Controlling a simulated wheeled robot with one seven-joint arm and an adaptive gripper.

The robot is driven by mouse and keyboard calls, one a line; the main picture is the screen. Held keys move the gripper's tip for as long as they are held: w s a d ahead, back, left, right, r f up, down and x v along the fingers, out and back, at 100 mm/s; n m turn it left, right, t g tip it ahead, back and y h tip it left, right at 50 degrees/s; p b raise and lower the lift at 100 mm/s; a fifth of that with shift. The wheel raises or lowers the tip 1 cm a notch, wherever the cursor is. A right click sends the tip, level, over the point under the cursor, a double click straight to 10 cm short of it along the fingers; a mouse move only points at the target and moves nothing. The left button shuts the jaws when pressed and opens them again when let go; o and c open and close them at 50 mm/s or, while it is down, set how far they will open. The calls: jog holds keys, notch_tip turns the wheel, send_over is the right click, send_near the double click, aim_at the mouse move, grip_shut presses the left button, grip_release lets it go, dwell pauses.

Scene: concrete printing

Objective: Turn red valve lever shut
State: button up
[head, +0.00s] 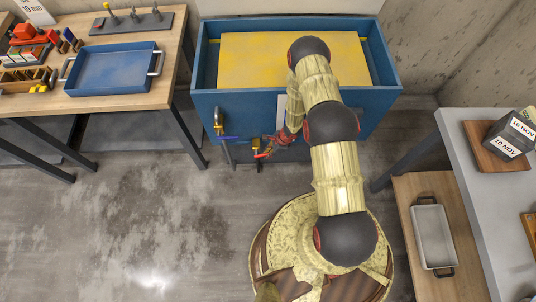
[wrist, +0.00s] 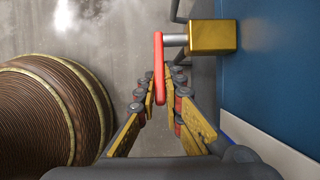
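The red valve lever (wrist: 159,68) hangs from a short grey stem on a brass valve body (wrist: 213,36) in the wrist view. In the head view the brass valve (head: 256,144) and red lever (head: 262,155) sit low at the front of the blue tank. My gripper (wrist: 165,78) is open, with one finger to each side of the lever's lower end. The lever seems to lie between the fingers, nearer the left one; I cannot tell whether either touches it. In the head view my gripper (head: 280,142) is small and partly blends with the lever.
The blue tank (head: 230,103) with a yellow inside stands behind the valve, its wall close to the right in the wrist view. A blue lever (head: 230,138) is left of the red one. A wooden bench (head: 110,103) stands left, a grey table (head: 480,220) right. Floor between is clear.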

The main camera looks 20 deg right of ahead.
grip_shut()
dwell(0.3)
jog(key=b, duration=0.1)
jog(key=f+y+b, duration=0.1)
jog(key=shift+d+f+t+y+b, duration=0.25)
jog(key=shift+f+t+y+b, duration=0.05)
jog(key=y+b, duration=0.1)
jog(key=f+y+b, duration=0.1)
jog(key=b, duration=0.1)
jog(key=shift+s+t+y, duration=0.1)
jog(key=shift+t+y, duration=0.3)
jog(key=shift+a+r, duration=0.1)
jog(key=o, duration=0.6)
grip_release()
jog(key=shift+c, duration=0.2)
